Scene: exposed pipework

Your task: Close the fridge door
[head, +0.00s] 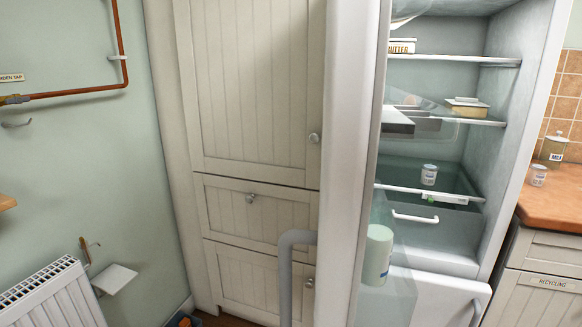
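The fridge door (345,150) stands wide open in the head view, seen nearly edge-on as a tall pale panel left of the fridge opening. A grey bent handle (298,240) shows on its outer side, low in the picture. Clear door bins line its inner side, and a pale green cylindrical container (377,255) shows in the low one. The fridge interior (425,155) is exposed to the right of the door. My gripper is not in view, so its state does not show.
A tall cream cabinet (255,85) stands behind the door on the left. A white radiator (50,297) and a copper pipe (122,40) are on the left wall. Shelves in the fridge hold a butter box (401,46) and a small jar (429,174). A wooden worktop (555,200) is at right.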

